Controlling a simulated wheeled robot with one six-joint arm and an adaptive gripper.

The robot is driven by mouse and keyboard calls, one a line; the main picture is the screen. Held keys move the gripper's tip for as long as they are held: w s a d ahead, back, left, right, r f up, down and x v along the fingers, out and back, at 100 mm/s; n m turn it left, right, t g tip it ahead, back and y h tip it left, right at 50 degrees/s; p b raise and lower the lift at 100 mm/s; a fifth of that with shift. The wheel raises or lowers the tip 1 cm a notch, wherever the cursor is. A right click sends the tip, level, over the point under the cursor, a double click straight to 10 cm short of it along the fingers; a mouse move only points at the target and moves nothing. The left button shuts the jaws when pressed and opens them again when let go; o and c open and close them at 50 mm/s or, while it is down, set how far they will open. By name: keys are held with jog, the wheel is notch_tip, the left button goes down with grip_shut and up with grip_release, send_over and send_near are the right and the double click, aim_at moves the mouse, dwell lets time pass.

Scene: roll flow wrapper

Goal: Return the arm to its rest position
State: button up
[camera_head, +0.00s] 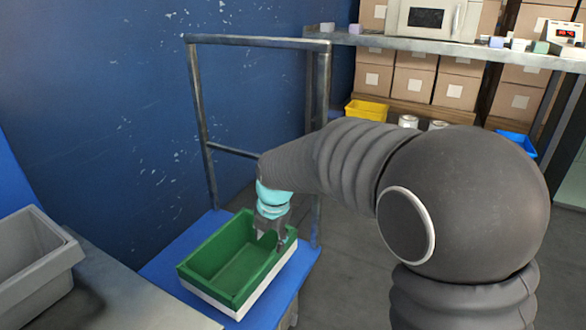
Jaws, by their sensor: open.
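My gripper (271,230) is at the end of my grey-sleeved arm, below a light blue wrist band. It points down at the right end of a green bin (207,262). Its fingers are apart and I see nothing held between them. The part of the bin's floor that shows is bare; the area behind my fingers is hidden. The green bin has a white lower part and stands on a blue cart platform (170,261).
The cart's metal frame (203,130) rises behind the bin. A grey bin (36,262) sits on a metal table (115,299) at the left. A shelf (480,53) with boxes stands at the back. A scuffed blue wall (90,90) is behind the cart.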

jog(key=s+d+r+m+t+p, duration=0.1)
jog(key=s+d+r+m+p, duration=0.4)
jog(key=s+d+r+m, duration=0.5)
jog(key=s+d+r+m+t+h+p, duration=0.1)
jog(key=s+d+r+m+p, duration=0.4)
jog(key=m, duration=1.5)
jog(key=s+d+r, duration=0.2)
jog(key=s+d, duration=0.2)
jog(key=d, duration=0.1)
jog(key=s+d+r+t, duration=0.1)
jog(key=s+d+r, duration=0.2)
jog(key=d, duration=0.3)
jog(key=shift+s+d+r+m+t+h+p, duration=0.25)
jog(key=shift+s+m+t+h+p, duration=0.1)
jog(key=shift+s, duration=0.4)
jog(key=shift+c, duration=1.1)
jog(key=shift+a, duration=0.2)
